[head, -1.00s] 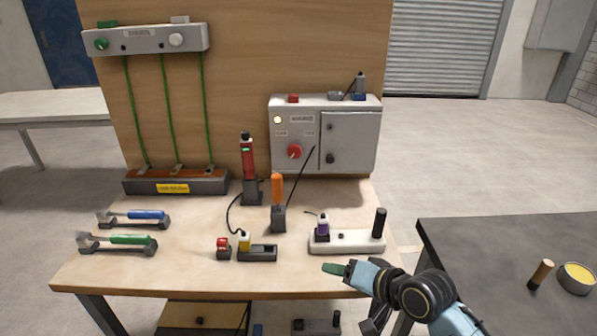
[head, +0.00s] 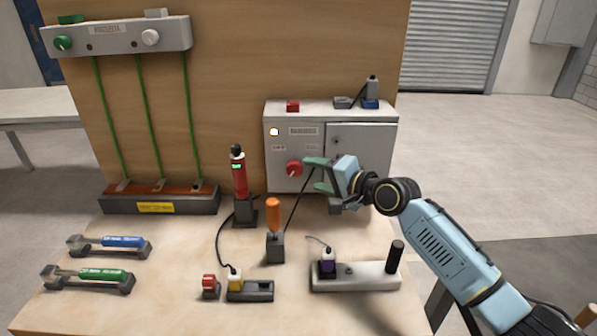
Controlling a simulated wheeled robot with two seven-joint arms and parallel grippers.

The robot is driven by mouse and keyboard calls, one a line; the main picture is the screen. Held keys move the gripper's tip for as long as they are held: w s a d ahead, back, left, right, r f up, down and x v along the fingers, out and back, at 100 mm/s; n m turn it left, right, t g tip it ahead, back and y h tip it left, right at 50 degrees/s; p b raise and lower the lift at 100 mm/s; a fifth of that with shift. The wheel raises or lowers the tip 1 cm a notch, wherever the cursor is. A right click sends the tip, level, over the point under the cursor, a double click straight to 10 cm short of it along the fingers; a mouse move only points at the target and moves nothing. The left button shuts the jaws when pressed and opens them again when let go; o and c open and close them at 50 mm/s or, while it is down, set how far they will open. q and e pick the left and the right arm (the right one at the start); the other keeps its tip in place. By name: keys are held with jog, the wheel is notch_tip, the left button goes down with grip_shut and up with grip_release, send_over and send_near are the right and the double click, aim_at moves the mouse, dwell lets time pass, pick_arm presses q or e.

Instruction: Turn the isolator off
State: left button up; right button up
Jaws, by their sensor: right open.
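The isolator is a red rotary knob (head: 293,168) on the left front of a grey metal box (head: 280,180) that stands at the back of the bench. A small lit lamp (head: 274,132) shows above the knob on the box. My right gripper (head: 311,175) is open, its two green fingers pointing left at the knob, one above the other. The fingertips are just right of the knob; I cannot tell whether they touch it. The gripper and wrist hide part of the box's door (head: 350,140). My left gripper is not in view.
A red tester (head: 239,178) and an orange-handled tool (head: 274,218) stand in holders in front of the box. A white block with a black post (head: 396,256) lies below my right arm. Two torque-wrench-like tools (head: 108,243) lie at left.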

aim_at(298, 169)
jog(key=b+x, duration=0.1)
jog(key=x, duration=0.4)
jog(key=shift+a+f, duration=0.1)
jog(key=shift+f, duration=0.05)
jog(key=shift+w+a+f+b, duration=0.1)
jog(key=shift+w+a+b, duration=0.1)
jog(key=shift+w+b, duration=0.15)
jog(key=shift+w+a, duration=0.3)
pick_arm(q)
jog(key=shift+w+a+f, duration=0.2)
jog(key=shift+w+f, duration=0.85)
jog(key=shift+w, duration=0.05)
pick_arm(e)
jog(key=c, duration=1)
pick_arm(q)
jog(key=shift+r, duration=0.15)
pick_arm(e)
jog(key=shift+o, duration=0.2)
